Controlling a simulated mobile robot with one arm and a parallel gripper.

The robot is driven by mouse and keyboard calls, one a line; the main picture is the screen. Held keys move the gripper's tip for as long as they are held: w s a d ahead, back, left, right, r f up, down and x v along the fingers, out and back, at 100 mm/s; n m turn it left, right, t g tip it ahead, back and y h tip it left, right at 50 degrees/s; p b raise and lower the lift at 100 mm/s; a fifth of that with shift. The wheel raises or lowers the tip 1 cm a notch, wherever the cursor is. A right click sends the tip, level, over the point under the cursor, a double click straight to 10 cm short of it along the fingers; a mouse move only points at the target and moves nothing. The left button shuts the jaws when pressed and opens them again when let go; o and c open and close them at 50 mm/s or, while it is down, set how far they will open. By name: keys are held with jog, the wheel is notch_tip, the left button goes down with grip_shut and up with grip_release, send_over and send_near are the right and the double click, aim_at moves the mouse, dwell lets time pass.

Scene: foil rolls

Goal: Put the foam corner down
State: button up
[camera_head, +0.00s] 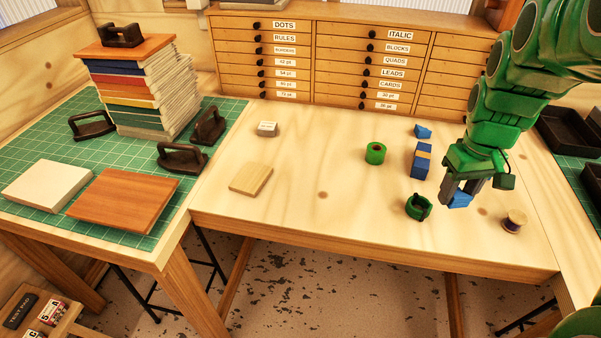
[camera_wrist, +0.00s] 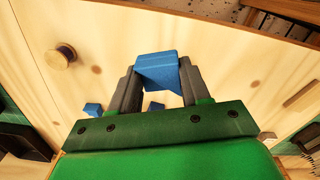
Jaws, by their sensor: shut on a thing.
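My gripper (camera_head: 461,190) is shut on a blue foam corner (camera_head: 460,201), low over the right part of the wooden table (camera_head: 320,230). In the wrist view the foam corner (camera_wrist: 157,69) sits between the two dark fingers of my gripper (camera_wrist: 156,78), with its far end showing past the fingertips. I cannot tell whether its underside touches the table. A second blue foam corner (camera_head: 423,131) lies farther back on the table.
A green ring-shaped holder (camera_head: 419,207) stands close left of my gripper, and a thread spool (camera_head: 514,222) to its right. A green roll (camera_head: 375,153) stands farther back left. A wooden board (camera_head: 251,179) and small box (camera_head: 267,129) lie left. The table's middle front is clear.

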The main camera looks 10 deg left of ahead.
jog(key=w+a+n, duration=0.2)
jog(key=a+n, duration=0.2)
jog(key=a, duration=0.5)
jog(key=w+a+n, duration=0.2)
jog(key=a+n, duration=0.1)
jog(key=a, duration=0.7)
jog(key=s+a+r+n, duration=0.1)
jog(key=s+a+n, duration=0.25)
jog(key=a, duration=0.65)
jog(key=s+a+n, duration=0.3)
jog(key=a+n, duration=0.1)
jog(key=a, duration=0.6)
send_over(252, 177)
jog(key=shift+m, duration=0.25)
jog(key=f, duration=0.9)
jog(key=shift+s+d, duration=0.1)
jog(key=shift+s, duration=0.1)
jog(key=shift+w+f, duration=0.2)
jog(key=shift+f, duration=1.65)
jog(key=o, duration=1)
